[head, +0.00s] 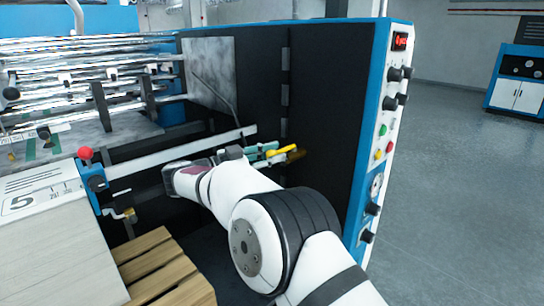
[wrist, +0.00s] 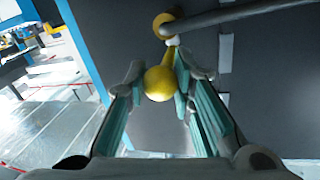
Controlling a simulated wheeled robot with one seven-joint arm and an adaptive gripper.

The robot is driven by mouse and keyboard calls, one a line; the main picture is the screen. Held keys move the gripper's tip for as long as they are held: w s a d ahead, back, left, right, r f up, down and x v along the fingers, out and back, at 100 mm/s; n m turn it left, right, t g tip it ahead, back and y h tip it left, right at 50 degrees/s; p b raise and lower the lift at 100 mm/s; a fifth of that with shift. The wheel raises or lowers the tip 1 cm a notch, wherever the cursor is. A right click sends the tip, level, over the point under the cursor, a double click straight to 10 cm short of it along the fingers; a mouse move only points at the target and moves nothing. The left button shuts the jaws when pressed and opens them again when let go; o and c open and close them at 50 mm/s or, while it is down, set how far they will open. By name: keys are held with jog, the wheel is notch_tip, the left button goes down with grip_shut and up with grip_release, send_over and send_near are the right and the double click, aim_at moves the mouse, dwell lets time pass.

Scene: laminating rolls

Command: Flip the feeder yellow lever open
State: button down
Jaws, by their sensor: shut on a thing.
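The yellow lever (head: 284,151) stands out from the dark inner panel of the feeder (head: 330,110) in the head view. In the wrist view its round knob (wrist: 159,84) and short stem lead up to a yellow hub on the panel. My gripper (head: 264,150) reaches it from the left with teal-padded fingers. In the wrist view my gripper (wrist: 159,72) is shut on the yellow lever, with one finger on each side of the knob. The exact contact on the far side is hidden.
A grey bar (wrist: 235,15) passes close to the lever hub. A red knob (head: 85,154) on a blue bracket, a paper stack (head: 50,240) and a wooden pallet (head: 160,265) are at left. The blue-edged control panel (head: 385,140) is at right. Open floor (head: 450,190) lies beyond.

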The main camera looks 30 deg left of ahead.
jog(key=shift+r, duration=0.2)
jog(key=c, duration=1.6)
grip_release()
jog(key=shift+f, duration=0.1)
jog(key=shift+c, duration=0.2)
jog(key=v, duration=1.2)
